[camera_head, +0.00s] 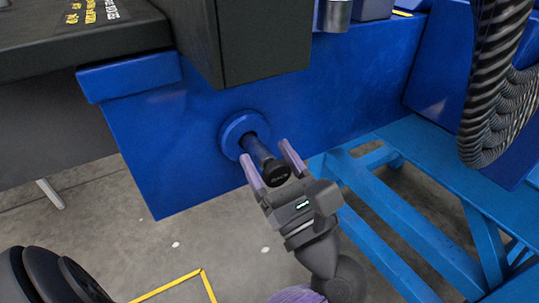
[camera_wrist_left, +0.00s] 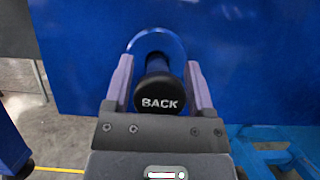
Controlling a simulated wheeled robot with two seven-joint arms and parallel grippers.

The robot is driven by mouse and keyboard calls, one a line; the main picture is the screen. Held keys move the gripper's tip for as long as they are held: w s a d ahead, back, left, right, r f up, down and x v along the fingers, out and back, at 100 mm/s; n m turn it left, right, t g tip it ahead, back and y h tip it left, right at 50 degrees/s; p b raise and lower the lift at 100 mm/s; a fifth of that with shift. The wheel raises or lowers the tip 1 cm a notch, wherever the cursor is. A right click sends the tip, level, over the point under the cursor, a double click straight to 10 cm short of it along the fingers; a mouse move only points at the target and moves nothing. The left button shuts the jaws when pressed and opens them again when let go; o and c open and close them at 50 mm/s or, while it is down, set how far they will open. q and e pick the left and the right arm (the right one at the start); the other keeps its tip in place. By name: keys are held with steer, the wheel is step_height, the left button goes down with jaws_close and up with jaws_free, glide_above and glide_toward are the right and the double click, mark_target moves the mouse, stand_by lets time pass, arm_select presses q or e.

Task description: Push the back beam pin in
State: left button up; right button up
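The back beam pin (camera_head: 257,147) is a dark rod with a black end cap. It sticks out of a round blue collar (camera_head: 232,127) on the side of the blue beam (camera_head: 180,130). In the left wrist view the pin's cap (camera_wrist_left: 159,101) faces me and reads "BACK". My left gripper (camera_head: 265,151) is open, with one finger on each side of the pin and the cap close in front of the gripper body. Small gaps seem to show between the fingers and the pin. My right gripper is not in view.
A dark box-like block (camera_head: 265,40) juts out above the pin. A light blue frame (camera_head: 400,215) stands at the right, with a thick black ribbed hose (camera_head: 490,85) above it. Grey floor (camera_head: 130,230) with a yellow line lies below.

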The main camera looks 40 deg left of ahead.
arm_select(q)
steer(key=c, duration=0.7)
jaws_close()
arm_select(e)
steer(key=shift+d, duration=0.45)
